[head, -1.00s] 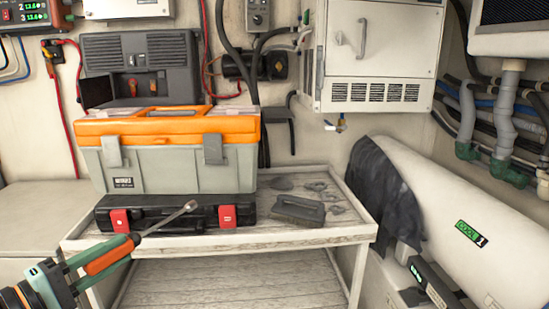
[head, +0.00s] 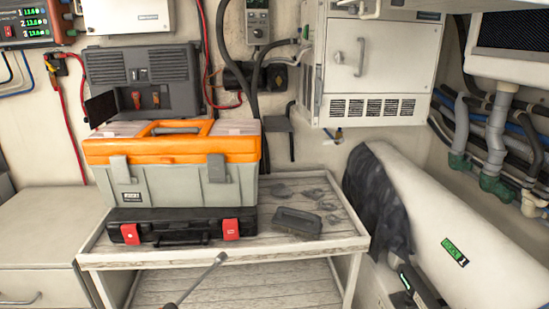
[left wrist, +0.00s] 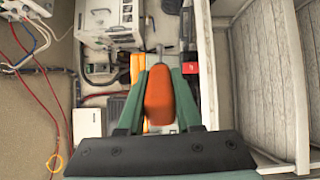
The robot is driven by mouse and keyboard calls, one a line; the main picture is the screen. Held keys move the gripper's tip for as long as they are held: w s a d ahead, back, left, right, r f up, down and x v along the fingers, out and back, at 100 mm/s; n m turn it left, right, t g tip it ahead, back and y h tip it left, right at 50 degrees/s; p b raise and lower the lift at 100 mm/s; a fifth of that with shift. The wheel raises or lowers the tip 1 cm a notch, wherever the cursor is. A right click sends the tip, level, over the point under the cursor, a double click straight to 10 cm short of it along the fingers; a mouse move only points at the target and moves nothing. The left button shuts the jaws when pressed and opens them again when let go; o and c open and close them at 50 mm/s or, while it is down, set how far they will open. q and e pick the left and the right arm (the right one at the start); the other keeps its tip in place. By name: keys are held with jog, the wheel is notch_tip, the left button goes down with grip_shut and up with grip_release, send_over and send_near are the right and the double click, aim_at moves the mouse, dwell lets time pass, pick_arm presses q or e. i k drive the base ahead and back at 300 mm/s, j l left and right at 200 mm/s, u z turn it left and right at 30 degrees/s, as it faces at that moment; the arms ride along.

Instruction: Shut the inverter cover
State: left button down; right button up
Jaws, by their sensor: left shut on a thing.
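The inverter (head: 148,80) is a dark grey box with louvred panels on the back wall, its lower part hidden behind the toolbox. Two orange-red terminals (head: 146,100) are exposed on its front. A dark flap, seemingly its cover (head: 100,108), stands swung open at the left. In the left wrist view my left gripper (left wrist: 160,75) has its green fingers shut on the orange handle of a screwdriver-like tool (left wrist: 160,98). My right gripper is out of view.
An orange-lidded toolbox (head: 168,185) stands on a black case (head: 185,238) on the bench, directly in front of the inverter. A brush (head: 297,222) lies to the right. Red cables (head: 71,130) hang at left. A white cabinet (head: 365,65) hangs at upper right.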

aim_at(102, 108)
jog(key=i+j+u, duration=0.1)
jog(key=j, duration=0.35)
jog(key=i+j+u, duration=0.15)
jog(key=j, duration=0.35)
jog(key=i+j+u, duration=0.1)
jog(key=j, duration=0.3)
jog(key=i+j+u, duration=0.15)
jog(key=j, duration=0.3)
jog(key=i+j+u, duration=0.1)
jog(key=i+j, duration=0.15)
jog(key=j, duration=0.15)
jog(key=i+j+u, duration=0.15)
jog(key=j, duration=0.25)
jog(key=i, duration=0.1)
